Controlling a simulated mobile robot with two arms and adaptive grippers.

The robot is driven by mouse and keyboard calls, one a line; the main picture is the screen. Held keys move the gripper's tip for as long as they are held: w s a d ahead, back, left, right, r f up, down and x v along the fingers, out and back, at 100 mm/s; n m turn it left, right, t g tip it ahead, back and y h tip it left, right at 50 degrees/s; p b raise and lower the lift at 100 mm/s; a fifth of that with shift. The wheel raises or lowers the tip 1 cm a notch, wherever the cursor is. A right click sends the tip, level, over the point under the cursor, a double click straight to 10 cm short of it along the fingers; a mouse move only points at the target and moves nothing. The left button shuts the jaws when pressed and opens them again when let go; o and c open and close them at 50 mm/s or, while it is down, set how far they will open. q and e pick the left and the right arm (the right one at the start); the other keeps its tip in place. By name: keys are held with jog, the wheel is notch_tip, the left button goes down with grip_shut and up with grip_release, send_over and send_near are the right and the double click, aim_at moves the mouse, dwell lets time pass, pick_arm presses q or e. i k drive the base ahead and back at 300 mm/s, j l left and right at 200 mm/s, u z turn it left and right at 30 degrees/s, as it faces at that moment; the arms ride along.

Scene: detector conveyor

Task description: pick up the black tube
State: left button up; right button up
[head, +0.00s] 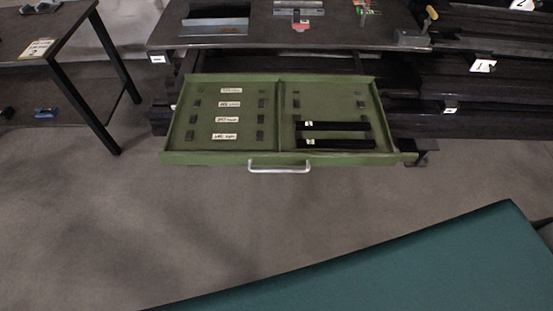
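Two black tubes lie side by side in the right compartment of an open green drawer (230,157). The rear black tube (340,126) and the front black tube (345,144) each have a small white label near the left end. They lie crosswise, close to the drawer's front wall. Neither of my grippers shows in the head view.
The drawer has a silver handle (279,168) and an empty left compartment with labelled slots. A dark workbench (345,36) with tools stands behind it. A dark table (70,30) is at left. A teal surface (420,265) fills the lower right. Grey floor lies between.

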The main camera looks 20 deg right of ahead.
aim_at(301, 143)
jog(key=i+j+u, duration=0.25)
jog(key=i+j, duration=0.7)
jog(key=j, duration=0.3)
jog(key=i+j+u, duration=0.2)
jog(key=i+j, duration=0.8)
jog(key=j+z, duration=0.1)
jog(key=z, duration=2.8)
